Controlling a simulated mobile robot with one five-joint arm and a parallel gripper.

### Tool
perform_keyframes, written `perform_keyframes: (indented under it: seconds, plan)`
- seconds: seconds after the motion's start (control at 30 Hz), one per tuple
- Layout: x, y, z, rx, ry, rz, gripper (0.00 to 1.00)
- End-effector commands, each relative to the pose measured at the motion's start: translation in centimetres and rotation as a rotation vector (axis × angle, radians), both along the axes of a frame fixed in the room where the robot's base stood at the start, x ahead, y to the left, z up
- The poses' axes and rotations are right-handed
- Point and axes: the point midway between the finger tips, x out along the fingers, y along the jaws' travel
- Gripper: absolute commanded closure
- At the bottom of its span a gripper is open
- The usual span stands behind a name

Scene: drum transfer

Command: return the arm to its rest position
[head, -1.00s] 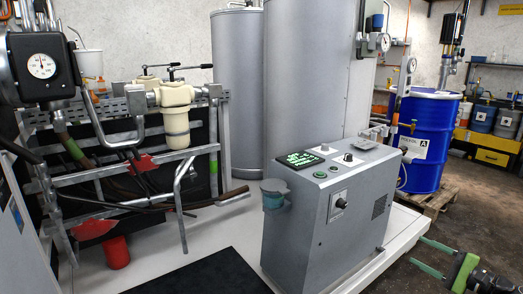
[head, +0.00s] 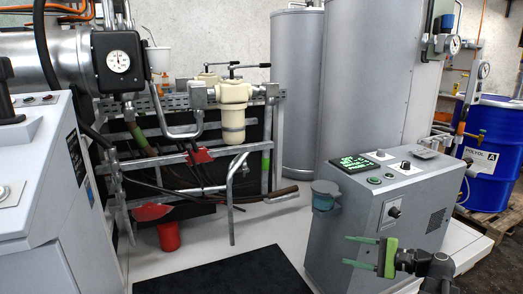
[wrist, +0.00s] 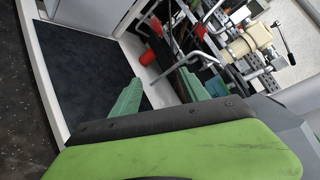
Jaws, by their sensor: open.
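My gripper (head: 361,252) is at the lower right of the head view, in front of the grey control cabinet (head: 370,225). Its two green fingers point left and stand apart, with nothing between them. In the wrist view the green fingers of my gripper (wrist: 160,93) are spread and empty. Beyond them are a black mat (wrist: 85,60) and a pipe frame. Part of my dark arm shows behind the gripper at the lower right of the head view.
A teal cup (head: 325,195) hangs on the cabinet's left side. A black mat (head: 215,275) lies on the white floor. A red funnel-like item (head: 168,235) stands by the pipe rack. A blue drum (head: 490,150) stands on a pallet at right. A grey machine (head: 50,200) fills the left edge.

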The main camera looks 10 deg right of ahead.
Motion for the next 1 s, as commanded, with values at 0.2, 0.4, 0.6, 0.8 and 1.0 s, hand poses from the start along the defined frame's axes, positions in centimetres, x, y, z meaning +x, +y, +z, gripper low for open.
perform_keyframes:
  seconds: [0.2,0.4,0.6,0.8,1.0]
  plan:
    - [2.7,18.3,-6.3,-0.26,0.117,0.349,0.47]
    - [0.6,28.5,-12.1,-0.578,0.159,0.616,0.47]
    - [-2.1,32.0,-16.7,-0.937,0.153,0.829,0.47]
    - [-2.9,26.2,-19.1,-1.298,0.177,0.941,0.47]
    - [-2.6,22.4,-15.3,-1.458,0.151,1.034,0.47]
